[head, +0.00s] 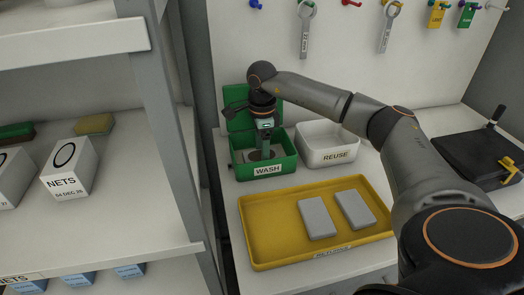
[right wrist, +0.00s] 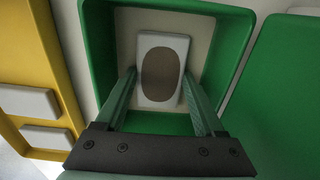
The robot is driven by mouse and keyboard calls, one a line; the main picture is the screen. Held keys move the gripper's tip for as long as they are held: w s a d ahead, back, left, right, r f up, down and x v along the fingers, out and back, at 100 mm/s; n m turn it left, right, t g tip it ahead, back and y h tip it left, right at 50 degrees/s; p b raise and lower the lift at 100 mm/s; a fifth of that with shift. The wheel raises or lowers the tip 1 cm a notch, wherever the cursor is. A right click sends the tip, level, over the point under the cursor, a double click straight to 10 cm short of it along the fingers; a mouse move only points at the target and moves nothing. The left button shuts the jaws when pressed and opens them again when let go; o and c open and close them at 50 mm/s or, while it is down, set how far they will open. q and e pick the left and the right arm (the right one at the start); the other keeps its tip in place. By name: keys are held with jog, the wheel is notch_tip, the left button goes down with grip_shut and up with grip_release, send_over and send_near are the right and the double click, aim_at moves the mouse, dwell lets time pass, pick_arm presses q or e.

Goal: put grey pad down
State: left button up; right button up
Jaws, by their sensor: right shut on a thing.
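My right gripper (head: 266,151) reaches down into the green WASH box (head: 268,170). In the right wrist view, its fingers (right wrist: 161,76) are shut on a light grey pad (right wrist: 144,46) with a large brown oval on its face. The pad is inside the green walls of the box (right wrist: 232,60); whether it touches the floor of the box I cannot tell. In the head view the gripper mostly hides it. Two plain grey pads (head: 317,218) (head: 355,209) lie in the yellow tray (head: 262,252) in front. My left gripper is not in view.
The WASH box's green lid stands open behind it. A white REUSE bin (head: 327,158) stands just right of the box. A black device (head: 478,158) with a yellow handle is at the far right. A shelf with NETS boxes (head: 69,168) and its grey post stand on the left.

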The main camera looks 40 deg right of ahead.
jog(key=shift+f, duration=0.15)
jog(key=o, duration=1.3)
notch_tip(320, 180, up, 12)
jog(key=p, duration=0.1)
jog(key=shift+r, duration=0.2)
